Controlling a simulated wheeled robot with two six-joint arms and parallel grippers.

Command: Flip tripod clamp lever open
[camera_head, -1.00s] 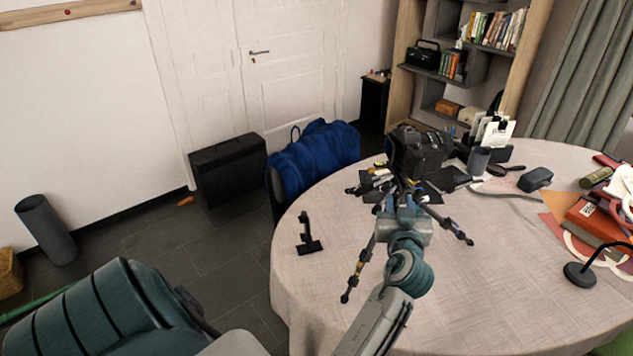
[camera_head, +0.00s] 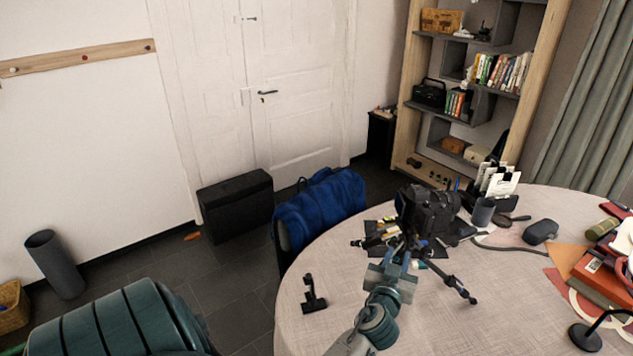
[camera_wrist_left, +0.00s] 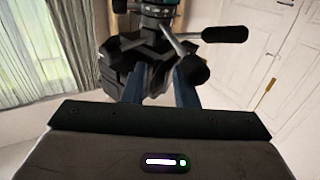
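My left gripper (camera_head: 402,258) is at the tripod, just below the camera. In the left wrist view its two blue-grey fingers (camera_wrist_left: 160,88) stand apart, with dark tripod parts between and beyond them. The tripod head (camera_wrist_left: 158,35) shows above, with a black handle (camera_wrist_left: 225,34) and a knob (camera_wrist_left: 191,71). I cannot tell which part is the clamp lever. My right gripper is out of view.
The table (camera_head: 510,300) is bare at its front. A small black stand (camera_head: 313,295) is near its left edge. A blue bag (camera_head: 320,208) is beyond the table edge.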

